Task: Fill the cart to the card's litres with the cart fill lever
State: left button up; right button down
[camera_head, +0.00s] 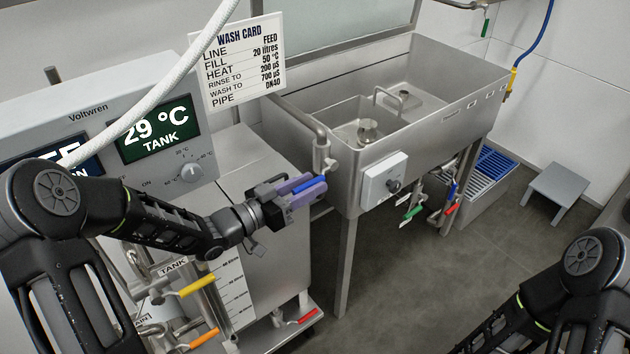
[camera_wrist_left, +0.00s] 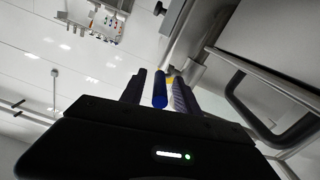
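My left gripper (camera_head: 303,191) is at a blue-handled lever (camera_head: 311,184) below a steel pipe valve (camera_head: 322,158) at the sink's near-left corner. In the left wrist view, the blue handle (camera_wrist_left: 160,90) lies between its two fingers (camera_wrist_left: 157,92), with a gap visible on its left side. The wash card (camera_head: 243,62) reads FILL 20 litres and HEAT 50 °C. The cart (camera_head: 265,165) carries a white level scale (camera_head: 229,290); its figures and liquid level are too small to read. Its display (camera_head: 158,128) shows TANK 29 °C. My right gripper is out of view.
The steel sink (camera_head: 425,120) stands right of the cart, with a grey control box (camera_head: 384,180) on its front. Yellow (camera_head: 198,285), orange (camera_head: 204,339) and red (camera_head: 303,317) levers sit low on the cart. A white hose (camera_head: 165,90) crosses in front. A grey stool (camera_head: 563,185) stands at right.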

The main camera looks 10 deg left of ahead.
pick_arm(q)
jog(key=shift+x, duration=1.05)
jog(key=shift+c, duration=0.4)
jog(key=c, duration=0.7)
grip_shut()
jog(key=shift+s+d, duration=0.1)
jog(key=shift+d, duration=0.05)
